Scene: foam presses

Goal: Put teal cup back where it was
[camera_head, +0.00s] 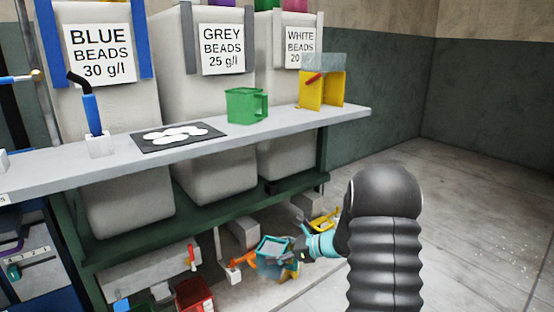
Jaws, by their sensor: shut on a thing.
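The teal cup (272,246) is low in the view, below the front edge of the bench, with its pale, open top facing up. My gripper (287,257) reaches in from the right and is shut on the teal cup at its right side.
A green cup (246,105), a dark mat (146,149) with white discs and a yellow stand (335,88) are on the grey bench (60,176). Below are a red container (195,296), an orange part (243,260) and a yellow part (322,222). Floor (470,200) at right is clear.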

